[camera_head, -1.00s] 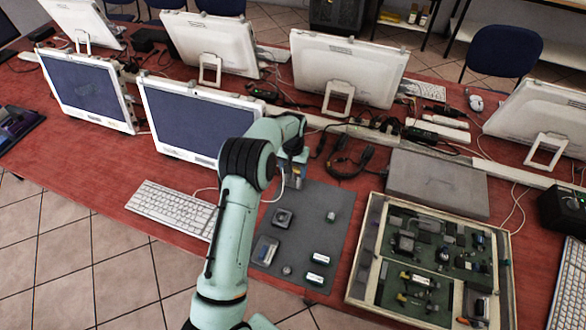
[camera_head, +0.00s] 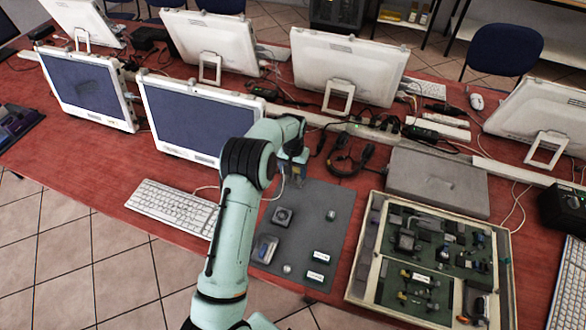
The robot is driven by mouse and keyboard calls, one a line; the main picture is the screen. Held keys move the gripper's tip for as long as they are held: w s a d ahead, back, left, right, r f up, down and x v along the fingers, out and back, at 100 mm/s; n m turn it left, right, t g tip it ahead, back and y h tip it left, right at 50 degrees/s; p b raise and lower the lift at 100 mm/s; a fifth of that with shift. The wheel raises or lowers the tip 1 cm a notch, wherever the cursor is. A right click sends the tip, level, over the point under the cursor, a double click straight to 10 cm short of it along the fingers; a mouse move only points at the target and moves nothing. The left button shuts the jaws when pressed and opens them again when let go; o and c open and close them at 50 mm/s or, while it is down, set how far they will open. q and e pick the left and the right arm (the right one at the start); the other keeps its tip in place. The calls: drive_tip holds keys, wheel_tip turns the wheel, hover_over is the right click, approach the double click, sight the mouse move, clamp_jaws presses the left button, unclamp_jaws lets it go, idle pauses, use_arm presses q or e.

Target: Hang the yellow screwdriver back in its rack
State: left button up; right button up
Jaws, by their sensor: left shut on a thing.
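My left gripper (camera_head: 293,178) is at the far end of the pale green arm, just above the back part of the dark grey mat. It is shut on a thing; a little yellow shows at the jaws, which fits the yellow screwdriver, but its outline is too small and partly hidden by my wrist. I cannot make out the screwdriver's rack clearly. My right gripper is not in view.
On the mat (camera_head: 345,205) lie a square black part (camera_head: 282,216), a meter-like box (camera_head: 266,248) and several small parts. An open tray of parts (camera_head: 372,225) stands to the right, with a flat grey box (camera_head: 437,182) behind. Dark cables (camera_head: 345,168) tangle behind the mat.

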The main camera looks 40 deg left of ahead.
use_arm(q)
drive_tip(key=o, duration=1.2)
drive_tip(key=shift+o, duration=0.2)
wheel_tip(320, 180, up, 13)
drive_tip(key=shift+r+p, duration=0.15)
drive_tip(key=shift+p, duration=0.2)
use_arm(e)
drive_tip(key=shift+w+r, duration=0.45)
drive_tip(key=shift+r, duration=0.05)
use_arm(q)
drive_tip(key=shift+r, duration=0.1)
wheel_tip(320, 180, up, 6)
drive_tip(key=shift+f+p, duration=0.1)
drive_tip(key=shift+p, duration=0.95)
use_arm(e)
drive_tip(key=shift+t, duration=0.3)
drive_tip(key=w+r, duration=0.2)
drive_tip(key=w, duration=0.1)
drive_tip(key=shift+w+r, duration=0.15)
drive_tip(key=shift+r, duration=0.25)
use_arm(q)
drive_tip(key=shift+f, duration=0.1)
